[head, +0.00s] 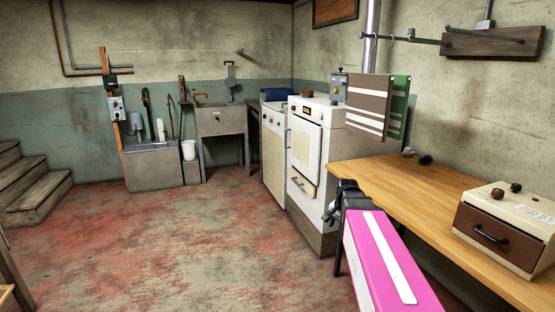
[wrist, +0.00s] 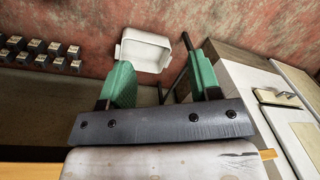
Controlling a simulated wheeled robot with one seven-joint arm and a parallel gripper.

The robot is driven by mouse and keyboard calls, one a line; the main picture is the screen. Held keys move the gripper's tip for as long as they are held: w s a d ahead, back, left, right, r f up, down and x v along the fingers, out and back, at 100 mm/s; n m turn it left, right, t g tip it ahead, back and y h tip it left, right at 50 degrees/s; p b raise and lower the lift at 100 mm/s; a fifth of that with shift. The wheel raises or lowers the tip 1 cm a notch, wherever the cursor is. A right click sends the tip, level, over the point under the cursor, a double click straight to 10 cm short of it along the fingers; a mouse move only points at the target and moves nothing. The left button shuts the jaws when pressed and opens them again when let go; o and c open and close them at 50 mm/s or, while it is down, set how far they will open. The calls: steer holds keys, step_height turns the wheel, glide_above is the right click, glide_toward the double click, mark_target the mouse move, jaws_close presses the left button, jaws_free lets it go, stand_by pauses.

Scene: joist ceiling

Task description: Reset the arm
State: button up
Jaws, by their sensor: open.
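My gripper (wrist: 163,75) shows in the wrist view with its two green-padded fingers apart and nothing between them. In the head view my arm reaches forward with its pink and white link at the lower right, and the dark gripper (head: 340,200) is at its far end, by the left edge of the wooden worktop (head: 400,185) and in front of the white stove (head: 305,150). The fingertips are too small to make out clearly there. In the wrist view a white open container (wrist: 146,50) shows beyond the fingers, against the reddish floor.
A beige and brown box with knobs (head: 505,225) stands on the worktop at the right. A sink (head: 222,120) and wooden steps (head: 28,180) are farther back. The red-grey floor (head: 170,240) is clear at the left.

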steer(key=s+a+f+n+g, duration=0.1)
steer(key=s+a+f+n, duration=0.4)
steer(key=s+f+n, duration=0.3)
steer(key=s+f, duration=0.4)
steer(key=shift+s+a+h, duration=0.2)
steer(key=shift+s+h, duration=0.15)
steer(key=shift+h, duration=0.05)
stand_by(1.5)
